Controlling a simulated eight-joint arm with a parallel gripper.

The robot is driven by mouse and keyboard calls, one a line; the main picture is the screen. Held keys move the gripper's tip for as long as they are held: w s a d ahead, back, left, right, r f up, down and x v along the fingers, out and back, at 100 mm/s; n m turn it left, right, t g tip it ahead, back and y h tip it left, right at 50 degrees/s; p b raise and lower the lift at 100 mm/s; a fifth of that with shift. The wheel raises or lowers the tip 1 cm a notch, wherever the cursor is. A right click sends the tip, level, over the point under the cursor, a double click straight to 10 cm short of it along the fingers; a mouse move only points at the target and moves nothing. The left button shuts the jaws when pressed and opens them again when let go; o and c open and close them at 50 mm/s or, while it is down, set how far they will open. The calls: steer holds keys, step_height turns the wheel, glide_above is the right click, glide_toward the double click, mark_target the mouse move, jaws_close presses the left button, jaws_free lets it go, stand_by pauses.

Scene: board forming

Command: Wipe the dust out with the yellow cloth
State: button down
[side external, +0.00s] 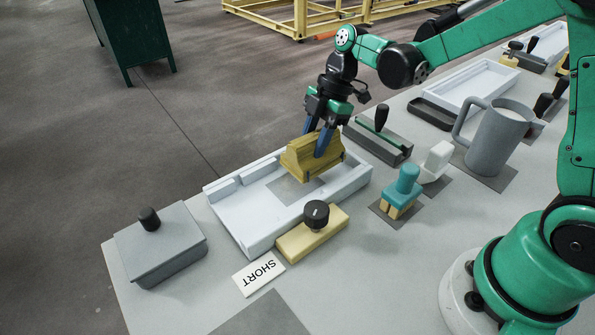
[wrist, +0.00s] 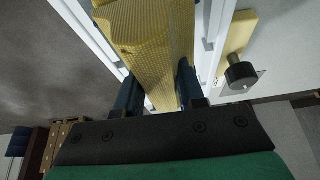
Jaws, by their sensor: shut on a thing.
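My gripper (side external: 318,143) is shut on the folded yellow cloth (side external: 300,157). In the wrist view the cloth (wrist: 150,35) fills the space between the two blue fingers of my gripper (wrist: 160,85). The white mould tray (side external: 235,210) lies on the table under the cloth. The cloth is over the tray's far right part; I cannot tell whether it touches the floor of the tray. A grey patch (side external: 288,190) shows on the tray floor just below the cloth, and the cloth hides part of it.
A yellow block with a black knob (side external: 315,215) stands against the tray's near side. A lidded grey box (side external: 160,245) is at left. A grey block with a green strip (side external: 377,142), a teal-handled brush (side external: 403,188) and a grey jug (side external: 497,140) stand to the right.

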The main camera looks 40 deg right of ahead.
mark_target(293, 162)
step_height(293, 162, down, 3)
steer(key=shift+r, duration=0.1)
steer(key=shift+a, duration=1.05)
steer(key=shift+a+f, duration=0.15)
steer(key=shift+a, duration=1.35)
steer(key=shift+a+f, duration=0.1)
steer(key=shift+a, duration=1.4)
steer(key=shift+d+r, duration=0.2)
steer(key=shift+d+f, duration=0.2)
steer(key=shift+d, duration=1.3)
steer(key=shift+d+r, duration=0.2)
steer(key=shift+d, duration=1.75)
steer(key=shift+d+f, duration=0.2)
steer(key=shift+d, duration=0.15)
steer(key=shift+d+r, duration=0.1)
steer(key=shift+r, duration=4)
